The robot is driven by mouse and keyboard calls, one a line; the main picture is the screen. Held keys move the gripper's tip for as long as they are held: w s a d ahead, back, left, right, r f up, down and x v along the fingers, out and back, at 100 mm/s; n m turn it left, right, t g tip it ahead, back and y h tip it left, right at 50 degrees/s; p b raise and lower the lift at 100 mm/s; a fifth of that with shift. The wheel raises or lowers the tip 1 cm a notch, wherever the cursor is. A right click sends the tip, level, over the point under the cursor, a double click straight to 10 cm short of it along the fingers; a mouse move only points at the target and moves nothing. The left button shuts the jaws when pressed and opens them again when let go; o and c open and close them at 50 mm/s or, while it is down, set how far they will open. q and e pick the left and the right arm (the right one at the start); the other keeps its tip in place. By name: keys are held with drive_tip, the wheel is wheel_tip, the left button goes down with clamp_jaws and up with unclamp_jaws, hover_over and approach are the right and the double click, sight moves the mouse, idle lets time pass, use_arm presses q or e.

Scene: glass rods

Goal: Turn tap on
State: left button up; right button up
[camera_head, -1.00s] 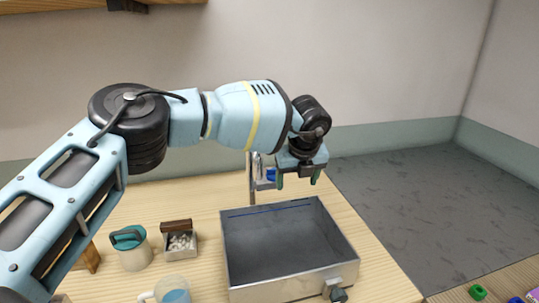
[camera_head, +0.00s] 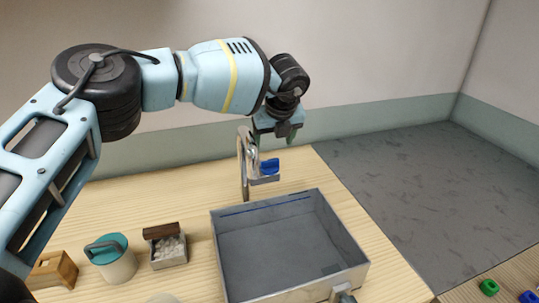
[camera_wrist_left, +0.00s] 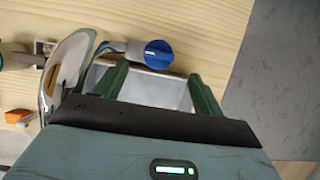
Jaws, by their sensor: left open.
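The chrome tap (camera_head: 244,160) stands at the back edge of the grey sink basin (camera_head: 245,222). Its blue knob (camera_head: 269,166) sits at the right side of the tap, and the knob also shows in the left wrist view (camera_wrist_left: 159,53). My left gripper (camera_head: 277,140) is above and behind the knob in the head view. In the wrist view its two green fingers (camera_wrist_left: 158,75) are spread apart, with the knob beyond and roughly between them, not gripped. The tap's curved spout (camera_wrist_left: 65,72) is left of the fingers. My right gripper is not in view.
The wooden tabletop right of the basin is clear. Green and blue items (camera_head: 488,287) lie at the lower right.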

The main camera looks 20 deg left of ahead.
sight(270, 160)
use_arm(q)
drive_tip(key=x, duration=0.7)
drive_tip(key=shift+w+a+f, duration=0.1)
drive_tip(key=shift+w+f, duration=0.05)
drive_tip(key=shift+f, duration=0.2)
drive_tip(key=c, duration=1)
